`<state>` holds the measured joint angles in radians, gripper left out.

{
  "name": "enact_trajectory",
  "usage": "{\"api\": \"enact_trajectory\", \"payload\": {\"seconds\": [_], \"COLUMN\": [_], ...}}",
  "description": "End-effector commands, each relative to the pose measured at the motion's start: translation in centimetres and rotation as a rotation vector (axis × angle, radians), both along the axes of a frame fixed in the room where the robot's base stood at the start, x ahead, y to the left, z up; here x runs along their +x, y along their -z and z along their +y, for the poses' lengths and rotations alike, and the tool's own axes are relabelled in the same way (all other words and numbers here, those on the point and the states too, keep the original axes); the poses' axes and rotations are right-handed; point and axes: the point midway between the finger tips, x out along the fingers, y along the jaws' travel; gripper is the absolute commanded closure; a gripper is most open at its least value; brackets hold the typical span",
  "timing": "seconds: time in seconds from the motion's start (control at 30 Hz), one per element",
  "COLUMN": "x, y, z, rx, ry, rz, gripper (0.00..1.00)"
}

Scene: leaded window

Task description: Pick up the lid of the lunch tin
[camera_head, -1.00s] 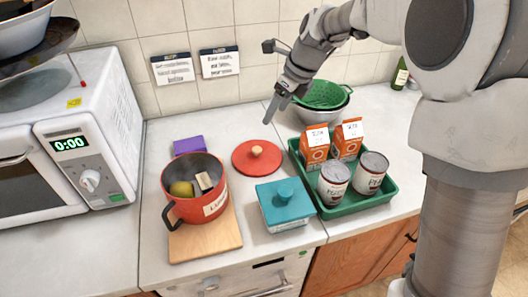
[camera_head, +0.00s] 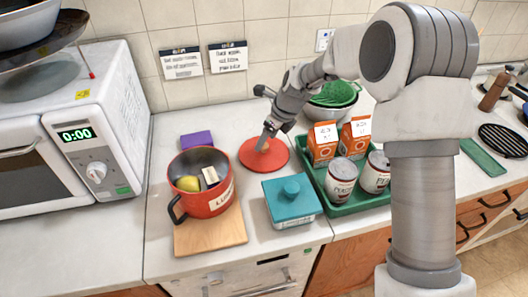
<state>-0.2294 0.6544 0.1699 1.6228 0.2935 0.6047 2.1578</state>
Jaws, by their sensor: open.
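A red pot-shaped tin (camera_head: 212,203) with a dark handle and a pale label starting "LU" stands on a wooden board. It is uncovered, with a yellow item and a pale block inside. A round red lid (camera_head: 274,160) lies flat on the counter behind and to the right of it. My gripper (camera_head: 263,146) points down over this lid, open, its fingers at the lid's wooden knob, which they mostly hide. Whether they touch the knob I cannot tell.
A green tray (camera_head: 352,206) at the right holds orange cartons (camera_head: 323,143) and cans (camera_head: 341,180). A green colander in a metal bowl (camera_head: 336,95) stands behind it. A purple block (camera_head: 196,140) lies near the wall. The wooden board (camera_head: 211,236) is in front; a microwave (camera_head: 92,125) stands left.

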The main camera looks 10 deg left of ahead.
Motion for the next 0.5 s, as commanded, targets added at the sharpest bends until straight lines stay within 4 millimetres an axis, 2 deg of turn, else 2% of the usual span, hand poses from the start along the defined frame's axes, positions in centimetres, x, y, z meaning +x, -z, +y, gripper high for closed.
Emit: {"api": "enact_trajectory", "payload": {"seconds": [0.13,0.43,0.5], "x": [0.3,0.5,0.4], "y": [1.7,2.0,2.0], "z": [0.6,0.8,0.8], "rx": [0.0,0.0,0.0], "ry": [0.0,0.001,0.0], "rz": [0.001,-0.002,-0.001], "gripper": [0.26,0.26,0.39]}}
